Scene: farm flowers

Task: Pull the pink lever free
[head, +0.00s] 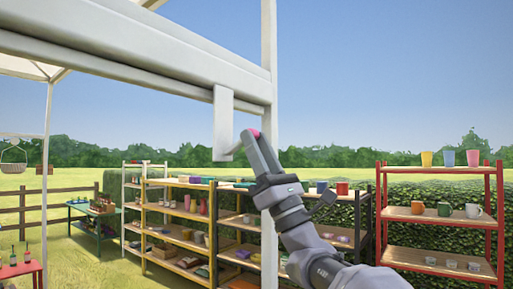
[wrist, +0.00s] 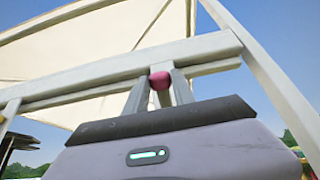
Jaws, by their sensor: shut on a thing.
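The pink lever's round knob (head: 254,133) shows at the tips of my gripper (head: 252,136) in the head view. In the wrist view the pink knob (wrist: 160,81) sits between the two fingers of my gripper (wrist: 160,84), which are shut on it. A white hanging bracket (head: 223,120) comes down from the white beam just left of the knob. A short white rod (head: 231,152) runs from the bracket's lower end towards my fingers. The fingers hide part of the knob and where it joins the rod.
A white beam (head: 130,60) crosses the upper left, and a white post (head: 270,200) stands right behind my gripper. Shelves with cups and pots stand below, including a red rack (head: 440,219) at right. Open sky lies right of the post.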

